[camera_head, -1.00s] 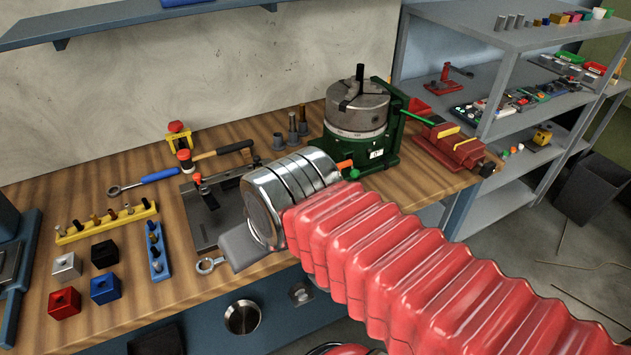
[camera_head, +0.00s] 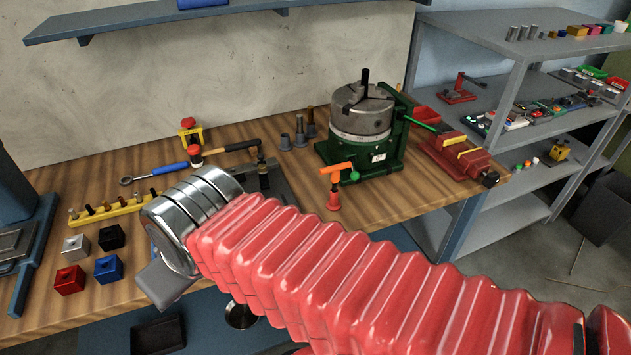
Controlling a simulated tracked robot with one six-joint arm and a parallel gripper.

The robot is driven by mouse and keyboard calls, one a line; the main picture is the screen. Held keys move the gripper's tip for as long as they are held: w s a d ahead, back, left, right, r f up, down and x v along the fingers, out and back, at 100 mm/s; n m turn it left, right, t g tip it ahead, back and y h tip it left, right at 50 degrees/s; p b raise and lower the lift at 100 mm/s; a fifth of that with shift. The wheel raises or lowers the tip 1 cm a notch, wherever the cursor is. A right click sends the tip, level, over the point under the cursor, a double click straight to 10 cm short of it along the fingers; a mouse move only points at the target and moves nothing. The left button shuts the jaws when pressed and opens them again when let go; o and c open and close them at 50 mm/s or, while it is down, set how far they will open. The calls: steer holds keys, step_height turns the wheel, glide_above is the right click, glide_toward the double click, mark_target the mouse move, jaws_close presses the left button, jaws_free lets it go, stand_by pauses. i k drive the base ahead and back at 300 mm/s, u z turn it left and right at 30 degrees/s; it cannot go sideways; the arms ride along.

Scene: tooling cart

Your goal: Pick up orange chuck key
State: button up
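My red ribbed arm crosses the front, ending in a silver wrist at the left. A grey part of my gripper (camera_head: 163,284) shows below the wrist, well left of the chuck key. The fingertips are hidden, so its opening cannot be seen.
A red vise (camera_head: 462,158) stands at the bench's right end. A hammer (camera_head: 225,149), a blue-handled wrench (camera_head: 160,172), a yellow peg rack (camera_head: 108,210) and several coloured blocks lie left. Grey shelves (camera_head: 490,85) stand right. Bare wood lies around the key's holder.

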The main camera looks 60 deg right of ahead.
mark_target(334, 170)
steer(key=u, duration=0.2)
steer(key=k, duration=1.1)
steer(key=z, duration=0.75)
steer(key=i, duration=1)
steer(key=z, duration=0.05)
